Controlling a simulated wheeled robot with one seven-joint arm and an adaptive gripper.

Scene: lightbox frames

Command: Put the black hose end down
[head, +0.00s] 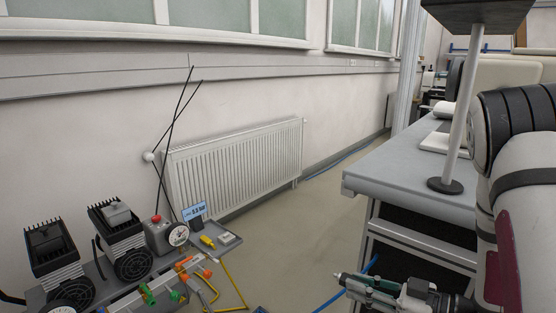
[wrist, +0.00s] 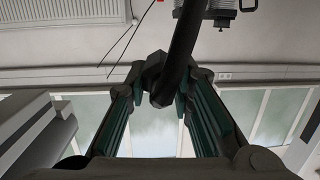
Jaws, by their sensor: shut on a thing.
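The black hose end (wrist: 183,45) shows in the wrist view as a dark tube with a wider collar. It sits between the fingertips of my gripper (wrist: 168,82), which is shut on it. The tube runs up out of the picture's top edge. In the head view my gripper (head: 348,282) is at the lower right, held out to the left, beside the front of the grey bench. The hose end is too small to make out clearly there.
A pump unit (head: 120,265) with black motors, a gauge and coloured fittings stands at lower left. The grey bench (head: 400,170) is at right. Bare floor (head: 290,235) lies between.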

